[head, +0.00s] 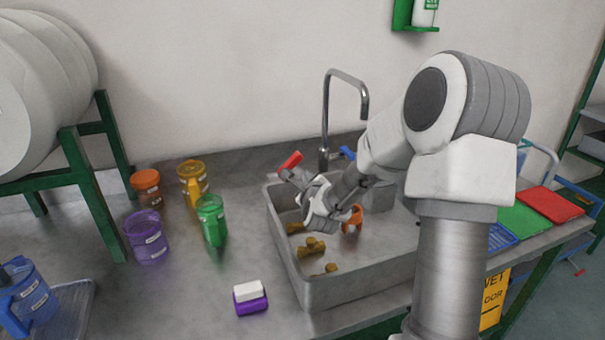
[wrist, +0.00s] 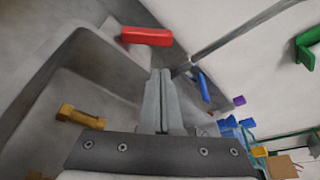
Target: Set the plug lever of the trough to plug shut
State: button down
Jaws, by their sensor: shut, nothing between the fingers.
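The grey trough (head: 285,262) is set in the worktop, with a curved metal tap (head: 327,118) at its back. A red lever handle (head: 291,159) stands at the trough's back left corner; it also shows in the wrist view (wrist: 147,37). A blue lever handle (head: 347,152) is right of the tap, and it shows in the wrist view too (wrist: 205,87). No label shows which one works the plug. My gripper (head: 289,176) is shut and empty, close to the red handle; its fingertips (wrist: 161,73) point just below the handle. Contact is unclear. The plug itself is not visible.
Several brown pieces (head: 312,246) and an orange item (head: 353,218) lie in the trough. Colored jars (head: 211,220) stand left of it. A white and purple block (head: 250,297) lies near the front. Green and red boards (head: 549,203) are at right.

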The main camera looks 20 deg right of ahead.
aim_at(295, 159)
jog(key=x, duration=0.9)
jog(key=shift+w, duration=0.25)
jog(key=shift+a+r+n+b, duration=0.3)
jog(key=shift+n+b, duration=0.3)
jog(key=shift+b, duration=0.65)
jog(key=a+n+h+b, duration=0.1)
jog(key=n+b, duration=0.1)
jog(key=b, duration=0.1)
jog(key=a+r+n+t+h+b, duration=0.1)
jog(key=b, duration=0.2)
jog(key=shift+r+n, duration=0.3)
jog(key=shift+n, duration=0.1)
jog(key=a+r+n+t+b, duration=0.1)
jog(key=n+b, duration=0.1)
jog(key=b, duration=0.1)
jog(key=shift+a, duration=0.25)
jog(key=shift+a+r+b, duration=0.2)
jog(key=shift+a+b, duration=0.1)
jog(key=shift+b, duration=0.25)
jog(key=shift+s, duration=0.2)
